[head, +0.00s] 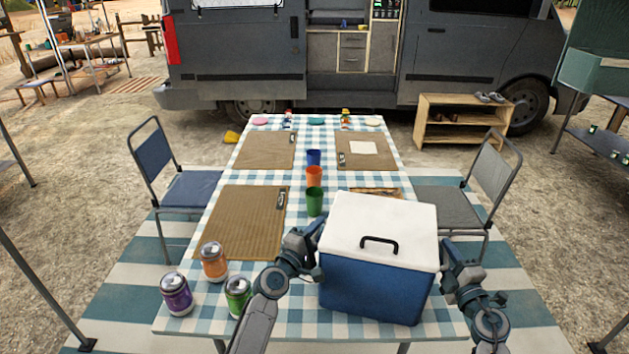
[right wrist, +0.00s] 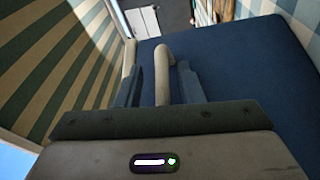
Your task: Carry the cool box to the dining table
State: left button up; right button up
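The cool box (head: 375,285), blue with a white lid and black top handle, is upright at the near right end of the dining table (head: 290,318), which has a blue-and-white checked top. It appears to rest on the table; its underside is hidden. My left gripper (head: 314,245) is at the box's left side, its fingertips too hidden to judge. My right gripper (head: 447,258) is at the box's right side. In the right wrist view its fingers (right wrist: 160,85) stand apart on either side of a pale bar beside the blue wall (right wrist: 240,70); a small gap seems to show.
Cans in orange (head: 214,262), purple (head: 176,294) and green (head: 238,295) stand near left. Green (head: 315,201), orange (head: 314,176) and blue (head: 313,157) cups line the middle. Chairs flank the table on the left (head: 185,190) and right (head: 450,208). A van stands behind.

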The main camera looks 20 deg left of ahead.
pick_arm(q)
jog(key=shift+s+a+f, duration=0.1)
jog(key=shift+s, duration=0.2)
pick_arm(e)
jog(key=shift+w, duration=0.1)
jog(key=shift+s+d+f, duration=0.1)
jog(key=shift+s+d, duration=0.15)
jog(key=shift+s, duration=0.3)
pick_arm(q)
jog(key=v, duration=1.1)
jog(key=shift+s, duration=0.2)
pick_arm(e)
jog(key=r+v, duration=0.1)
jog(key=v, duration=1)
jog(key=shift+f, duration=0.45)
